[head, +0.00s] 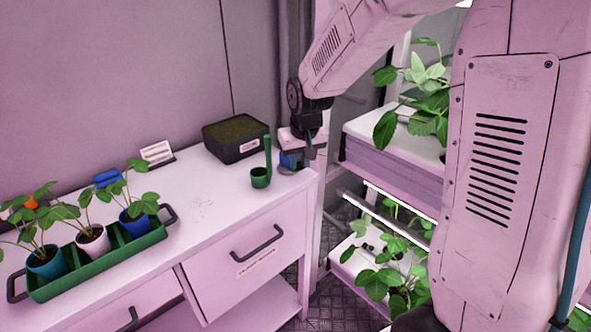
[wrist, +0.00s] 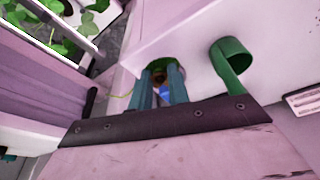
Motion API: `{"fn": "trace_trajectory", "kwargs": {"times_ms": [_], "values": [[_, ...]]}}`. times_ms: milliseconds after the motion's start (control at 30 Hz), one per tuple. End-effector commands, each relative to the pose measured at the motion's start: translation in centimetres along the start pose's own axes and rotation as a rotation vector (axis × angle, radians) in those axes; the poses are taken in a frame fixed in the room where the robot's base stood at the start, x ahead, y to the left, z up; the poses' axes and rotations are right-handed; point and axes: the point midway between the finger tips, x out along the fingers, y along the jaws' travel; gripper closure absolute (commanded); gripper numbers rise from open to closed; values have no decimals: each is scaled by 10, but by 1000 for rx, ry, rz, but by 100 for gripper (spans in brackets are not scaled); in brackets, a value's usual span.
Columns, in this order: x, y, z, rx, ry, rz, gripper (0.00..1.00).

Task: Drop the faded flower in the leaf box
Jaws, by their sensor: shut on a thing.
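My gripper (wrist: 162,78) is shut, its two teal fingers pointing down over the right corner of the white counter. A small brownish thing (wrist: 159,76), likely the faded flower, shows between the fingertips; its shape is mostly hidden. A thin yellow-green strand (wrist: 121,96) sticks out beside the fingers. A green round rim and a blue patch show around the fingertips; I cannot tell what they belong to. In the head view my gripper (head: 291,160) is small and partly hidden. A black box (head: 236,149) with dark green-brown filling stands left of it; its label is unreadable, so I cannot tell whether it is the leaf box.
A green long-handled cup (head: 261,177) stands close to my gripper, also in the wrist view (wrist: 234,62). A green tray (head: 110,262) with several potted plants is at the left. Plant racks (head: 385,155) stand right of the counter. The counter's middle is clear.

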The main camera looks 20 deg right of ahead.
Motion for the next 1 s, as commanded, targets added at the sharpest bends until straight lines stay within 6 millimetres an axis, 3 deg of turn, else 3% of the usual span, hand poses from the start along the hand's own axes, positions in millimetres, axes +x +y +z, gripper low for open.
{"fn": "trace_trajectory", "kwargs": {"times_ms": [200, 433, 800, 833, 900, 1000], "values": [[6, -5, -14, -3, 0, -1, 100], [38, -4, -3, -2, -2, 0, 100], [42, -4, -2, -2, 0, 0, 100], [42, -4, -2, -2, 0, 0, 77], [42, -4, -2, -2, 0, 0, 61], [42, -4, -2, -2, 1, 0, 61]]}}
